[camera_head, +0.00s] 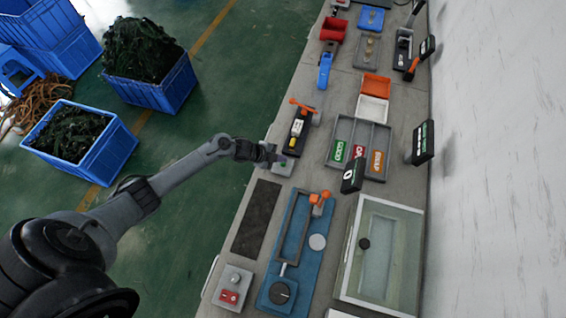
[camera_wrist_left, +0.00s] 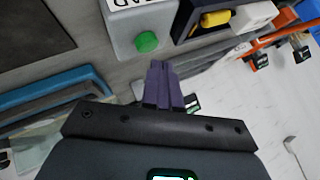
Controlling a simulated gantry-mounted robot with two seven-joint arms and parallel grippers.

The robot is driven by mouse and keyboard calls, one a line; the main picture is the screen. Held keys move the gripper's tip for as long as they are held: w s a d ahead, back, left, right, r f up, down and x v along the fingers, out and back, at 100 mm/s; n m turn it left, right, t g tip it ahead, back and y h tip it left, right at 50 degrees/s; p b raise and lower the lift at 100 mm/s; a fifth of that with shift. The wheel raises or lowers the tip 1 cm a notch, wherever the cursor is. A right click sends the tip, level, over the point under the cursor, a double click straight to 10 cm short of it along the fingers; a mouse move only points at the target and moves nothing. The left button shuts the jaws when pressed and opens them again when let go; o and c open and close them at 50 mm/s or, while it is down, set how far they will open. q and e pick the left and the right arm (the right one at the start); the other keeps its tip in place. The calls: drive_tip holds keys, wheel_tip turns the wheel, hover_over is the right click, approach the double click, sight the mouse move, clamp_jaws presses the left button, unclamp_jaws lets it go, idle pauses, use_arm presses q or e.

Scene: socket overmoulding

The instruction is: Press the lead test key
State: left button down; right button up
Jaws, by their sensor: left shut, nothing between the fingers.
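The lead test key is a green round button (camera_wrist_left: 147,42) on a grey box (camera_wrist_left: 118,22) with a partly cut-off label, seen at the top of the left wrist view. In the head view the box (camera_head: 284,170) sits at the bench's left edge. My left gripper (camera_head: 272,158) reaches over it from the left and hides part of it. In the left wrist view its purple fingers (camera_wrist_left: 160,70) are shut and empty, with their tips close to the button. I cannot tell whether they touch it. My right gripper is not in view.
Beyond the box is a black fixture (camera_head: 298,132) with an orange lever and a yellow part. A dark mat (camera_head: 257,218), a blue clamp fixture (camera_head: 278,285) and a grey box with red buttons (camera_head: 222,297) lie nearer. A tray with labelled bins (camera_head: 332,163) stands right.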

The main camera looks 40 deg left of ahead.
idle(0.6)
use_arm(q)
drive_tip(key=shift+f, duration=0.1)
drive_tip(key=shift+f+b, duration=0.3)
drive_tip(key=shift+b, duration=0.05)
idle(0.4)
drive_tip(key=shift+f+b, duration=0.45)
drive_tip(key=shift+f, duration=0.05)
idle(0.5)
drive_tip(key=shift+r+p, duration=0.4)
drive_tip(key=shift+p, duration=0.05)
drive_tip(key=shift+r+p, duration=0.45)
drive_tip(key=shift+r, duration=0.05)
